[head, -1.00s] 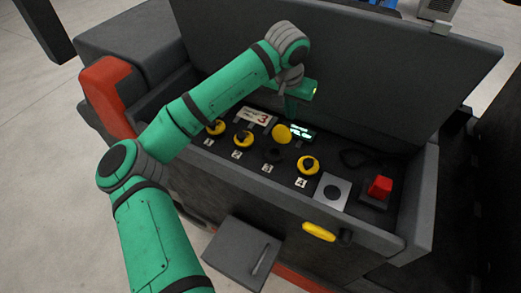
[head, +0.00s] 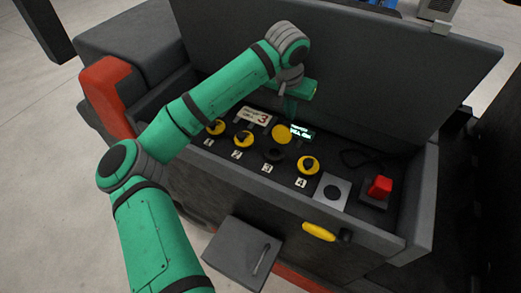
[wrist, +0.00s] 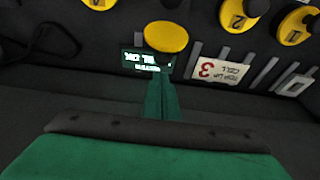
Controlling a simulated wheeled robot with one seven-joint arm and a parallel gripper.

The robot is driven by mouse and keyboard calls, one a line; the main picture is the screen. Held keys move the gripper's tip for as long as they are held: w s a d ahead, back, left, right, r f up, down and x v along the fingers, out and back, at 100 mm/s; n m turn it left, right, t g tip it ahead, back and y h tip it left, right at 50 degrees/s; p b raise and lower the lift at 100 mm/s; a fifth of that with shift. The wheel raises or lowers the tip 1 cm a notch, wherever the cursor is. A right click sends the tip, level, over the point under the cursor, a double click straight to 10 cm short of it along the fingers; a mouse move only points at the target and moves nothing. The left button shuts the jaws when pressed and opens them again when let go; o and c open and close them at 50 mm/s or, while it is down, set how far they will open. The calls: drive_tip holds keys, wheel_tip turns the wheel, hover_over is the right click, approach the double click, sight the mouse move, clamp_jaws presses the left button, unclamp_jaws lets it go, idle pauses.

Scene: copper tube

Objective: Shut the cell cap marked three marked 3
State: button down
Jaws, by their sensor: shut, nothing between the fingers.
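The cell cap marked 3 is a yellow disc (head: 282,134) standing raised behind its dark cell opening (head: 274,155), above the label 3 (head: 267,168). In the wrist view the same cap (wrist: 166,37) lies just beyond my fingertips. My gripper (wrist: 161,80) is shut and empty, its fingers pointing toward the cap. In the head view my gripper (head: 289,118) is behind the cap, by the lit display (head: 302,132). I cannot tell whether the fingertips touch the cap.
Yellow caps 1 (head: 215,127), 2 (head: 243,139) and 4 (head: 308,165) sit on their cells. A card with a red 3 (head: 254,117) stands at the left. The raised lid (head: 390,70) is close behind my gripper. A red switch (head: 380,187) is at the right.

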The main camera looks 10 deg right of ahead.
sight(286, 125)
drive_tip(key=shift+f, duration=1.5)
drive_tip(key=shift+s+a, duration=0.1)
drive_tip(key=shift+s, duration=0.05)
drive_tip(key=shift+s+a+f, duration=0.15)
drive_tip(key=shift+s+a, duration=0.2)
drive_tip(key=shift+s, duration=0.2)
drive_tip(key=shift+s+a+f, duration=0.1)
drive_tip(key=shift+s+a, duration=0.25)
drive_tip(key=shift+s, duration=0.2)
drive_tip(key=shift+s+a, duration=0.5)
drive_tip(key=shift+s, duration=0.1)
drive_tip(key=shift+s+a+r, duration=0.25)
drive_tip(key=shift+s+a, duration=0.3)
drive_tip(key=shift+s, duration=0.35)
drive_tip(key=shift+s+a+f, duration=0.1)
drive_tip(key=shift+s+a, duration=0.4)
drive_tip(key=shift+s, duration=0.2)
drive_tip(key=shift+s+a, duration=0.45)
drive_tip(key=shift+s, duration=0.25)
